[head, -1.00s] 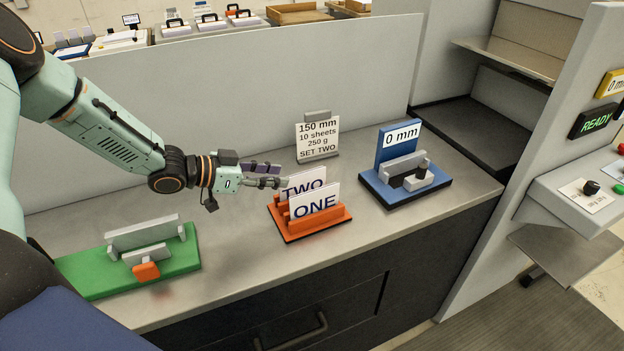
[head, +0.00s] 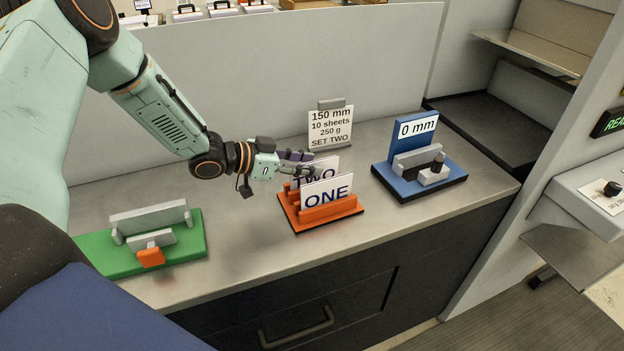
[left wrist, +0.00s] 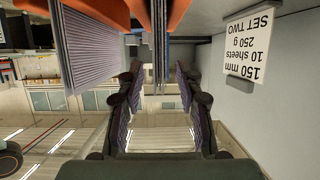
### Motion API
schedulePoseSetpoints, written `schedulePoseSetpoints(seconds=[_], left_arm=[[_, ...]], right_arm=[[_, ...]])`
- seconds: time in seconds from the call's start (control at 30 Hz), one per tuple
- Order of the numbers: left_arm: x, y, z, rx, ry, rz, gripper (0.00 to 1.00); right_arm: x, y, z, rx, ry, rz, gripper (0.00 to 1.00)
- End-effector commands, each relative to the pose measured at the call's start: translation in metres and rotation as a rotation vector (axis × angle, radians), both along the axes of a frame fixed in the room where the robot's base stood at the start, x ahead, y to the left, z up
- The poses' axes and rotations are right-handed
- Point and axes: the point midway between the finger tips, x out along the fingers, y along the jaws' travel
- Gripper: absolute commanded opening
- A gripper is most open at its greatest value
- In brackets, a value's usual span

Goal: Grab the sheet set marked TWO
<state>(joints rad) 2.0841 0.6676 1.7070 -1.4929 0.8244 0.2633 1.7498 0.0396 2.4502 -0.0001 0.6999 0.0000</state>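The sheet set marked TWO (head: 318,176) stands upright in the rear slot of an orange holder (head: 343,212). The set marked ONE (head: 328,193) stands in front of it and covers its lower part. My left gripper (head: 308,162) is at the upper left edge of TWO, its fingers level. In the left wrist view, which looks upside down, the left gripper (left wrist: 160,78) is open. The edge of set TWO (left wrist: 160,45) lies between the two fingers, with a gap on each side. Set ONE (left wrist: 85,45) is outside them, to the left. My right gripper is not in view.
A sign (head: 330,126) reading 150 mm, 10 sheets, 250 g, SET TWO stands behind the holder. A blue fixture (head: 405,180) reading 0 mm is to the right. A green fixture (head: 192,245) is at the left. A grey panel (head: 260,75) runs along the back.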

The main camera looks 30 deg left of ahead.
Motion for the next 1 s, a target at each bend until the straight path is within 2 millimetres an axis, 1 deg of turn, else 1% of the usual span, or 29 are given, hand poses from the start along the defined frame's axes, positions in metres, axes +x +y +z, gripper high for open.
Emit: schedulePoseSetpoints(seconds=[0.03, 0.2, 0.43, 0.83, 1.0], left_arm=[[0.0049, -0.0040, -0.0031, 0.003, -0.001, -0.003, 0.36], [0.0128, -0.0094, -0.0054, 0.001, -0.002, -0.002, 0.36], [0.0137, -0.0092, -0.0049, -0.001, -0.002, 0.000, 0.35], [0.0134, -0.0092, -0.0049, 0.000, -0.003, -0.001, 0.01], [0.0132, -0.0092, -0.0053, 0.000, -0.001, 0.000, 0.00]], right_arm=[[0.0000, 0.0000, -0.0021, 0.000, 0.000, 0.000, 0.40], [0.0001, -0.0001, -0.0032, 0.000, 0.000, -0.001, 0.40], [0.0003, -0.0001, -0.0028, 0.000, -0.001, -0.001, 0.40], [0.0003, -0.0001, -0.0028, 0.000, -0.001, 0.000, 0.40], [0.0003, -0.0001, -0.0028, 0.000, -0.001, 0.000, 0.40]])
